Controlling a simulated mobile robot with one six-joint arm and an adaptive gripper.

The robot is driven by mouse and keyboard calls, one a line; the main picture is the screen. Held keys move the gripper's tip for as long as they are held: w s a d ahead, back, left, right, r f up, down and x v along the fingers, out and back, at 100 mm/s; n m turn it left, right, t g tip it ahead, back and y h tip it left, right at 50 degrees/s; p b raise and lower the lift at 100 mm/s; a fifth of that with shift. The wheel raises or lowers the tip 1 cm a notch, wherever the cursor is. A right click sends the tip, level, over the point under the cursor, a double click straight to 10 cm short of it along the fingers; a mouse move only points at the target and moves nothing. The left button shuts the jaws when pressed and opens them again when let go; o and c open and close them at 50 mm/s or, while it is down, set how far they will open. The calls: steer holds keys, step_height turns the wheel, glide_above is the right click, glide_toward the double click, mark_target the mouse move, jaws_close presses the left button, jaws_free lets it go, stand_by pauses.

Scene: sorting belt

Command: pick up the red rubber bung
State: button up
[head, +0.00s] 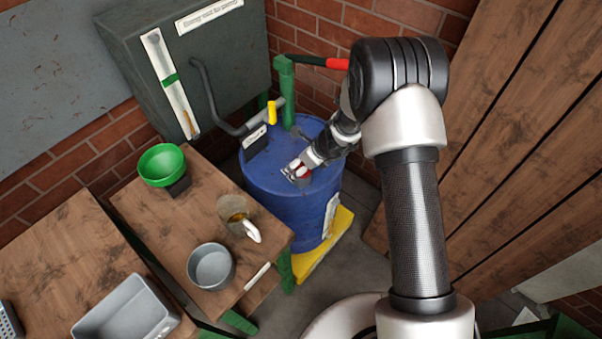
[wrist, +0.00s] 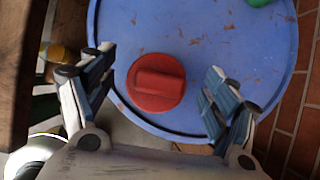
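The red rubber bung (wrist: 155,83) is a round red disc with a raised bar grip. It sits on the blue drum top (wrist: 215,30), near the rim. In the wrist view my gripper (wrist: 152,88) is open, one finger on each side of the bung and apart from it. In the head view my gripper (head: 293,172) is over the front part of the drum top (head: 262,175). The bung (head: 304,172) shows there only as a bit of red, mostly hidden by the gripper.
A green pump (head: 287,95) with a red handle stands at the drum's back. A dark tag (head: 256,142) is at its left. Brick wall is close behind.

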steer(key=c, duration=1.3)
steer(key=shift+c, duration=0.3)
steer(key=shift+r, duration=0.15)
